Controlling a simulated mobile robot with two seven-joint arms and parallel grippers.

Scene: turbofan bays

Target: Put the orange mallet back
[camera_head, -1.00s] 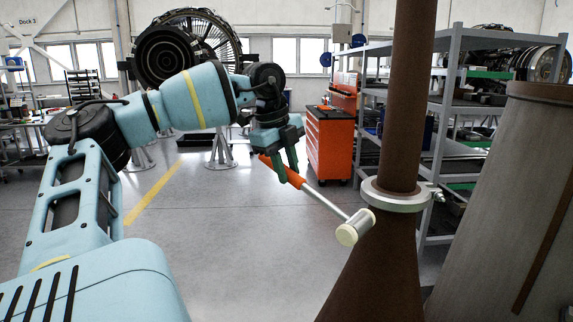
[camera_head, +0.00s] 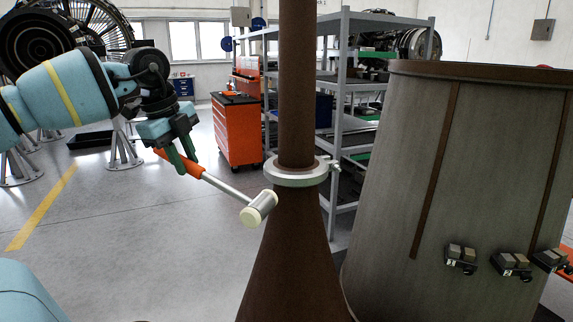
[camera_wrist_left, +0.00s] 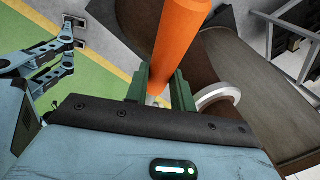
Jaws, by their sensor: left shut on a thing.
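The mallet (camera_head: 221,186) has an orange handle, a grey metal shaft and a pale cylindrical head. My left gripper (camera_head: 184,162) is shut on its orange handle and holds it in the air, with the head pointing right and down. In the head view the mallet head is in front of the brown cone's left edge; I cannot tell whether they touch. In the left wrist view the orange handle (camera_wrist_left: 180,40) stands between the green fingers (camera_wrist_left: 160,92). My right gripper is not identifiable in the head view.
A brown cone with a post (camera_head: 296,240) and a metal clamp ring (camera_head: 296,172) stands in the middle. A large grey-brown drum (camera_head: 400,200) with small blocks on brackets (camera_head: 461,256) is at right. Behind are an orange tool cabinet (camera_head: 237,135) and grey shelving (camera_head: 343,110).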

